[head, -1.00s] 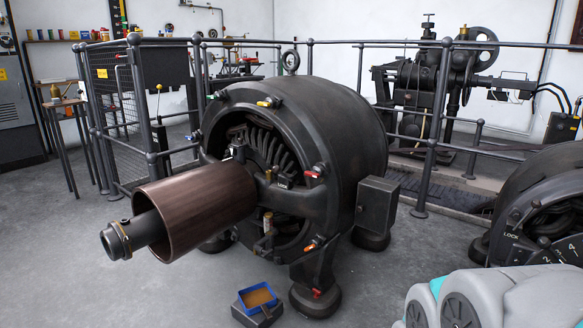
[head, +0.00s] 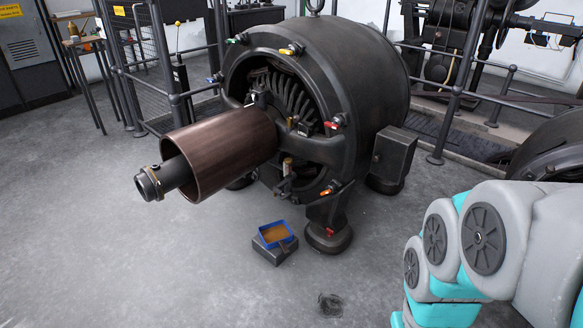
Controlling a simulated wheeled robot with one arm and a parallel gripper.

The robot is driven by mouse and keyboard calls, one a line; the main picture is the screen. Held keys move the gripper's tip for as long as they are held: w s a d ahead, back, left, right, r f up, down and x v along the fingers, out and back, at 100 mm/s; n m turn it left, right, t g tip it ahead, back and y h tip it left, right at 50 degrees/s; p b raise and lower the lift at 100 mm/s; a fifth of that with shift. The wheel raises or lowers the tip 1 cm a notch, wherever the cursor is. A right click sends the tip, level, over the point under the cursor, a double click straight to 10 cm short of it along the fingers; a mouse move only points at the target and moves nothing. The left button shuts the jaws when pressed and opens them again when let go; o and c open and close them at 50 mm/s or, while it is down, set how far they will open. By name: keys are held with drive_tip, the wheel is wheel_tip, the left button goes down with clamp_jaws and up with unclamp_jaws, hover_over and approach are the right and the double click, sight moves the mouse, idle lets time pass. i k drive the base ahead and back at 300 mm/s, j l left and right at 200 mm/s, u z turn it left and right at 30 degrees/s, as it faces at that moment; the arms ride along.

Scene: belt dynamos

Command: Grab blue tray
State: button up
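The blue tray (head: 261,243) is a small open box with brown contents. It sits on a dark block (head: 275,256) on the floor, below the large dark dynamo and left of its front foot. A thin dark piece leans against or lies over the tray's near right side; I cannot tell what it is. My grey and teal arm shows at the lower right, well apart from the tray. My gripper is outside the picture.
The dynamo (head: 350,80) stands behind the tray, its brown belt pulley (head: 215,160) jutting out above and left. A foot (head: 328,238) stands just right of the tray. A floor drain (head: 330,304) lies in front. The floor at left and front is clear.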

sight(278, 233)
drive_tip(key=u, duration=0.4)
drive_tip(key=i+u, duration=0.15)
drive_tip(key=u, duration=0.25)
drive_tip(key=i+u, duration=0.1)
drive_tip(key=u, duration=0.25)
drive_tip(key=i+u, duration=0.1)
drive_tip(key=u, duration=0.3)
drive_tip(key=i+l, duration=0.15)
drive_tip(key=i, duration=0.2)
